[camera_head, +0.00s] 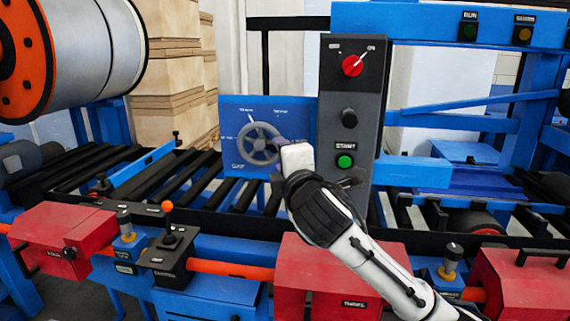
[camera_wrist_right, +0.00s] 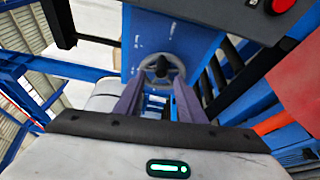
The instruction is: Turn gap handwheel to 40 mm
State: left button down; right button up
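The grey gap handwheel (camera_head: 259,143) is mounted on a blue panel (camera_head: 232,112) marked GAP, with small white labels around the wheel. My right gripper (camera_head: 283,150) is at the wheel's right side in the head view, overlapping its rim edge. In the right wrist view the handwheel (camera_wrist_right: 160,68) shows just beyond and between the two fingertips of my right gripper (camera_wrist_right: 158,86). The fingers are apart with nothing seen held between them. Whether they touch the rim cannot be told. The wheel's exact setting is too small to read. My left gripper is not in view.
A dark control box (camera_head: 349,110) with a red knob, a black knob and a green START button stands right beside the panel. Black rollers (camera_head: 190,175) run below. A lever box with an orange knob (camera_head: 167,206) and red housings (camera_head: 66,240) are in front.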

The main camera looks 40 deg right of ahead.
jog(key=v, duration=0.2)
jog(key=shift+s+a, duration=0.15)
jog(key=shift+s, duration=0.15)
jog(key=shift+f, duration=0.1)
jog(key=s+a+f+m+g+y, duration=0.1)
jog(key=a+f+g+y, duration=0.3)
jog(key=f, duration=1)
jog(key=a+f+m+t+y, duration=0.15)
jog(key=a+f, duration=0.45)
jog(key=f, duration=0.8)
jog(key=s+a+f+m+g+y, duration=0.2)
jog(key=s+a+f+m, duration=0.2)
jog(key=s+f, duration=0.7)
jog(key=s+a+f+m+g+y, duration=0.2)
jog(key=s+a+f+m, duration=0.3)
jog(key=s+a+f, duration=0.3)
jog(key=s+f+y, duration=0.1)
jog(key=s+f, duration=0.2)
jog(key=f, duration=0.1)
jog(key=shift+s+f, duration=0.2)
jog(key=shift+s, duration=0.1)
